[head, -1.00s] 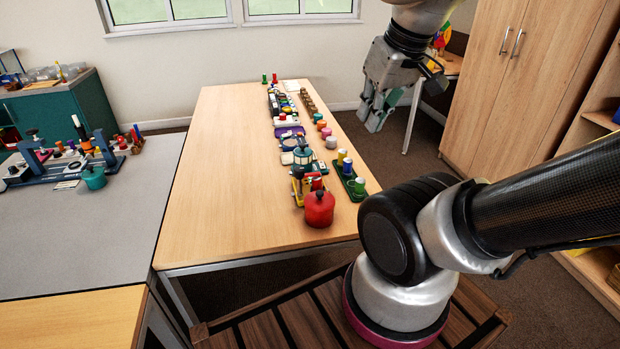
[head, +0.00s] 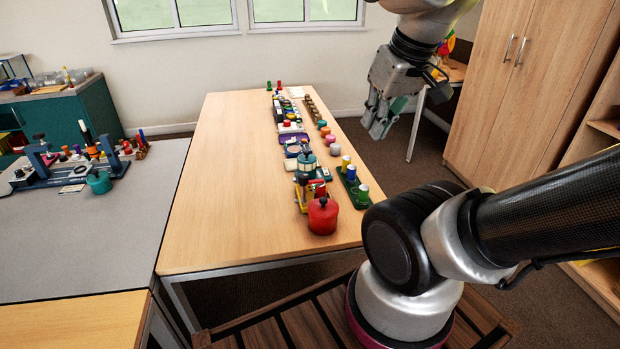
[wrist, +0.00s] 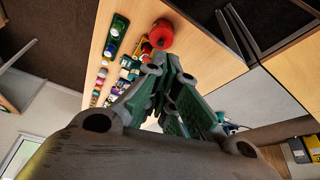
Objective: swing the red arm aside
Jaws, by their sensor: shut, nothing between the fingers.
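My gripper (head: 379,131) hangs in the air to the right of the wooden table in the head view, apart from everything on it. In the wrist view its green-grey fingers (wrist: 160,68) are together with nothing between them. I cannot clearly make out a red arm in either view. A blue-grey framed device (head: 68,172) with a tilted dark-and-white rod stands on the grey table at the left, far from my gripper. A red lidded pot (head: 322,216) stands at the near end of the wooden table, and it also shows in the wrist view (wrist: 161,34).
The wooden table (head: 215,200) carries a long row of small coloured pieces along its right side; its left half is bare. A green tray (head: 352,187) with cylinders lies near the pot. A teal pot (head: 99,182) stands on the grey table. A wooden cupboard (head: 505,90) is at the right.

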